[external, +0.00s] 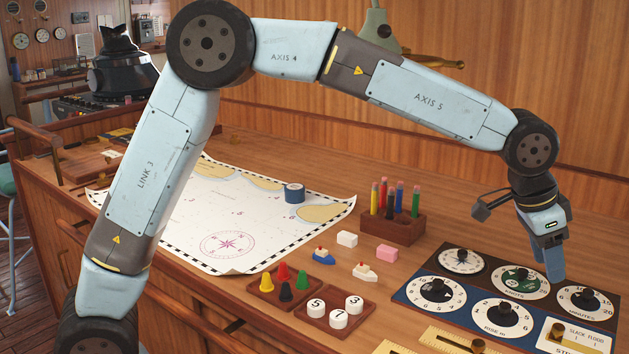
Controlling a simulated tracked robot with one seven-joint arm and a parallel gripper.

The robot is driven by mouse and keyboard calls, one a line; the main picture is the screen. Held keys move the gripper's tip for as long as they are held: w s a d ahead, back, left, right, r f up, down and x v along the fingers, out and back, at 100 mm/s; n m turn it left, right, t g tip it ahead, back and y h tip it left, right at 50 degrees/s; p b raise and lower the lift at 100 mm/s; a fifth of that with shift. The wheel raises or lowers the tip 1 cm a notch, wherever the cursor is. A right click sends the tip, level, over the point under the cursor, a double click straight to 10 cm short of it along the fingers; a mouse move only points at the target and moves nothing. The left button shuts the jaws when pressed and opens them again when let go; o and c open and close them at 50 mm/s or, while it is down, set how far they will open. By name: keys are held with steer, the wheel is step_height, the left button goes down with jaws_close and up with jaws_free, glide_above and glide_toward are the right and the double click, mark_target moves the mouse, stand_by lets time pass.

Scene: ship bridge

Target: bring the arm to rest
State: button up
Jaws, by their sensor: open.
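My arm reaches from the lower left, up over the chart and across to the right. My gripper (554,275) hangs at its end with the fingers pointing down, open, with nothing seen between them. In the picture the fingertips lie between the green-centred KNOTS dial (521,292) and the MINUTES dial (587,313), over the back edge of the dial board (466,307). I cannot tell how high above the board they are. The fingers are seen nearly edge-on, so the gap between them is hidden.
A pen block (392,228), a white eraser (347,239), a pink eraser (387,253) and small boats stand left of the board. Trays of coloured pawns (275,297) and numbered pieces (338,330) lie in front. A chart (190,235) covers the left. A wooden wall stands behind.

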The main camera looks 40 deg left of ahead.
stand_by(0.4)
steer(key=s+a+r+n+t+y, duration=0.1)
steer(key=s+a+r+n, duration=0.15)
steer(key=a, duration=0.95)
steer(key=s+a+r+n+y, duration=0.1)
steer(key=a+r, duration=0.3)
steer(key=a, duration=0.7)
steer(key=s+a+r+n+t+y, duration=0.1)
steer(key=a+r+n, duration=0.15)
steer(key=a, duration=0.95)
steer(key=s+a+f+n, duration=0.2)
steer(key=s+a, duration=0.7)
steer(key=a, duration=0.1)
steer(key=s+a+f+n+t, duration=0.1)
steer(key=s+a+f+n, duration=0.1)
steer(key=s+a, duration=0.8)
steer(key=shift+s+a+n+y, duration=0.3)
steer(key=shift+a+n+y, duration=0.1)
steer(key=shift+a+n, duration=0.25)
